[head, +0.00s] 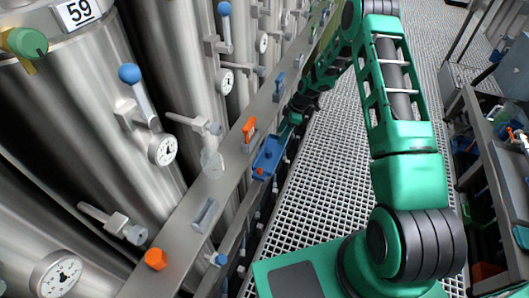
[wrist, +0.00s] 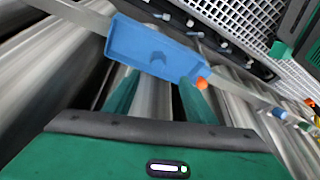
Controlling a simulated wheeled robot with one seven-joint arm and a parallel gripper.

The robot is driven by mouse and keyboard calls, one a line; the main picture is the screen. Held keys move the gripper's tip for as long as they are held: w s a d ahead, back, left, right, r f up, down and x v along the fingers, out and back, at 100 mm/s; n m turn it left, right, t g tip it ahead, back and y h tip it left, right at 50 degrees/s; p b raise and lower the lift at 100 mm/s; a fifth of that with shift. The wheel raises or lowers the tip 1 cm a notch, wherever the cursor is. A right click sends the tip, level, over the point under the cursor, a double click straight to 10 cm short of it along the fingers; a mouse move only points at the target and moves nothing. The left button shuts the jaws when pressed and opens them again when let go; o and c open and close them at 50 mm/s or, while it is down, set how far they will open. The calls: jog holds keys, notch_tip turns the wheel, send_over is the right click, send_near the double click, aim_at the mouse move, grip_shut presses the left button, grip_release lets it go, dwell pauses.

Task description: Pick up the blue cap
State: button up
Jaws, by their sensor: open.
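A blue tray (head: 265,165) is fixed at the metal rail in the head view. It fills the upper middle of the wrist view (wrist: 125,38). No contact can be told. In the head view my gripper (head: 286,128) is at the tray's upper end and partly hides it.
Steel vessels (head: 90,90) with gauges and blue-knobbed levers (head: 130,73) stand at left. The rail (head: 185,235) carries an orange handle (head: 249,129), a grey handle (head: 204,215) and an orange cap (head: 155,259). Grated floor (head: 320,180) lies open to the right; a cluttered bench (head: 500,150) stands beyond.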

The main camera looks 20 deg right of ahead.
send_over(269, 151)
jog(key=d, duration=0.2)
jog(key=shift+n+y, duration=0.3)
jog(key=shift+n, duration=0.1)
notch_tip(269, 151, down, 7)
jog(key=shift+r, duration=0.1)
jog(key=shift+x, duration=3.35)
jog(key=shift+s+d, duration=0.1)
jog(key=shift+d, duration=0.05)
jog(key=c, duration=1.3)
